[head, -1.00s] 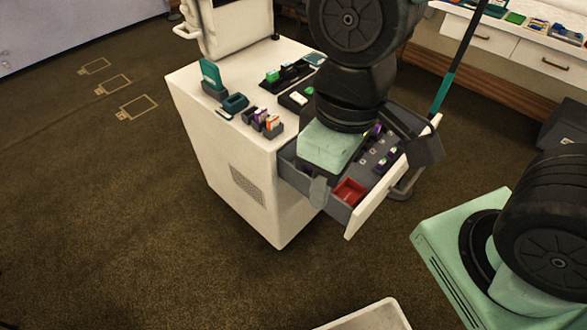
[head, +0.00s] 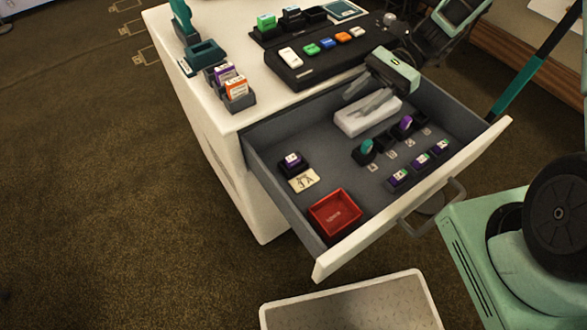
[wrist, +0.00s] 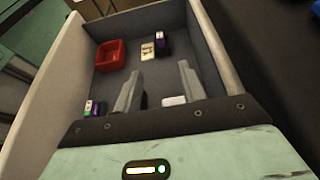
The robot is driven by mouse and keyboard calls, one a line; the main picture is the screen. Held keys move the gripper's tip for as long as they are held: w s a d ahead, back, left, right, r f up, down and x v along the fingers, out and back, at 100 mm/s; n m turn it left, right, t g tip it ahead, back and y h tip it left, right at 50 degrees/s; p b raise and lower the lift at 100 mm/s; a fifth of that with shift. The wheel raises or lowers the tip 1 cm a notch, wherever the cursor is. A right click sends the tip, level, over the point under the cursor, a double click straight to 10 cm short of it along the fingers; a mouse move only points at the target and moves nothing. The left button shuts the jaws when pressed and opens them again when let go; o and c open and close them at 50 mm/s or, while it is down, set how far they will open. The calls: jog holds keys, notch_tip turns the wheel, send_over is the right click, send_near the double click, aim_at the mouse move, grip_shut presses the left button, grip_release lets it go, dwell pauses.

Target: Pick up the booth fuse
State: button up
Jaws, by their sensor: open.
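No piece is legibly marked as the booth fuse, so I cannot tell which it is. A small dark block with a purple-and-white top (head: 291,162) stands alone in the open drawer's left part, beside a pale drawn card (head: 303,180). It also shows in the wrist view (wrist: 162,42), beyond my fingertips. Other purple-and-white pieces (head: 421,162) stand in a row along the drawer front. A purple-topped piece (head: 405,124) and a teal-topped piece (head: 366,147) stand in dark holders. My gripper (head: 362,97) is open and empty above the drawer's back, fingers pointing left, apart from the pieces.
A red bin (head: 334,214) sits in the drawer's front left corner. A white block-like tray (head: 366,117) lies below my gripper. The drawer walls (head: 285,203) surround these things. Cartridges (head: 236,90) and a button panel (head: 325,55) stand on the cabinet top. A pale tray (head: 350,305) is below.

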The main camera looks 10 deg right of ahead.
aim_at(298, 154)
jog(key=b+x, duration=0.2)
jog(key=x, duration=1.5)
jog(key=shift+s+f+b, duration=0.1)
jog(key=shift+f+b, duration=0.15)
jog(key=shift+b, duration=0.1)
grip_shut()
